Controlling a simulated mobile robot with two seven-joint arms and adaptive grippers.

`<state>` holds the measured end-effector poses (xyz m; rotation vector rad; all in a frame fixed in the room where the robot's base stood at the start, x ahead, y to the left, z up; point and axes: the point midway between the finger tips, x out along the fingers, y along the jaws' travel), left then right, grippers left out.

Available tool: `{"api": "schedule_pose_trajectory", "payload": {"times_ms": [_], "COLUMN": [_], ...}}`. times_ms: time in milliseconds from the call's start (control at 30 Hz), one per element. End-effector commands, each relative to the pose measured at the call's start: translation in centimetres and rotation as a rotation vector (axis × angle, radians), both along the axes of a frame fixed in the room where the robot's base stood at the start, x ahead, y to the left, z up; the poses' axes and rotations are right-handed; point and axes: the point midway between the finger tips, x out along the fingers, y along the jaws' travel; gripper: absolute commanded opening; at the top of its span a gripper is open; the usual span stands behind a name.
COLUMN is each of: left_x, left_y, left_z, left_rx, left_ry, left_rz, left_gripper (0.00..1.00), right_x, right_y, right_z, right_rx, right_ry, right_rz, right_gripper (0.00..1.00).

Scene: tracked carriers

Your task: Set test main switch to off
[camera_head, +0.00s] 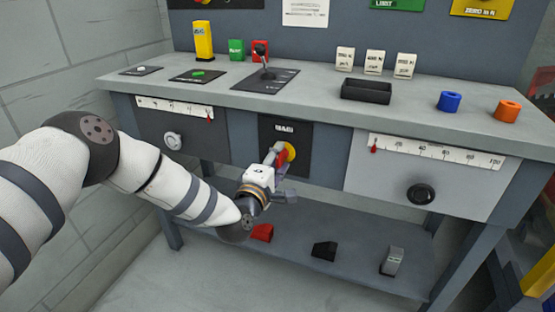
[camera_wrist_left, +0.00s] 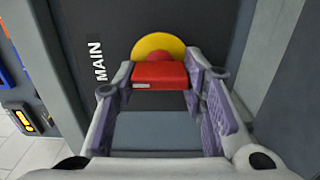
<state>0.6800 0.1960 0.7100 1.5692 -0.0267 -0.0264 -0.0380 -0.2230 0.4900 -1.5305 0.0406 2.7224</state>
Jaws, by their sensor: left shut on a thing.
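The main switch is on a dark panel (camera_head: 300,133) labelled MAIN in the middle of the bench front. It has a yellow round plate (camera_head: 291,151) and a red handle (camera_wrist_left: 160,74). In the head view my left gripper (camera_head: 277,158) reaches the switch from the front and covers part of the handle. In the left wrist view the purple-padded fingers of this gripper (camera_wrist_left: 165,80) stand on both sides of the red handle and are shut on it. The yellow plate (camera_wrist_left: 158,44) shows behind the handle. I cannot tell the handle's exact setting. My right gripper is out of view.
A black knob (camera_head: 421,194) is on the right front panel. The lower shelf (camera_head: 350,268) holds a few small blocks.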

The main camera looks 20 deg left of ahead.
Motion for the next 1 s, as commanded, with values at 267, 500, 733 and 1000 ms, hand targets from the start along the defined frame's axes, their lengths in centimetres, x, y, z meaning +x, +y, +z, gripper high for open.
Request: {"api": "schedule_pose_trajectory", "payload": {"times_ms": [267, 500, 733, 1000], "left_x": [0.0, -0.1, -4.7, -10.9], "left_y": [0.0, 0.0, 0.1, 0.3], "left_z": [0.0, 0.0, -0.1, -0.1], "left_rx": [0.001, 0.001, -0.002, 0.0], "left_ry": [0.001, 0.001, 0.004, 0.004], "left_rz": [-0.001, -0.001, -0.002, -0.001], "left_gripper": [0.58, 0.58, 0.58, 0.58], "right_x": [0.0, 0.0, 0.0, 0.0], "right_y": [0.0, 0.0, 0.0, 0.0], "right_z": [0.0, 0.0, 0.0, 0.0], "right_rx": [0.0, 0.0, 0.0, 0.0], "right_ry": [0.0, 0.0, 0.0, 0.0], "right_rz": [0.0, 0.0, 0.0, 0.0], "right_gripper": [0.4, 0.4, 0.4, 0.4]}}
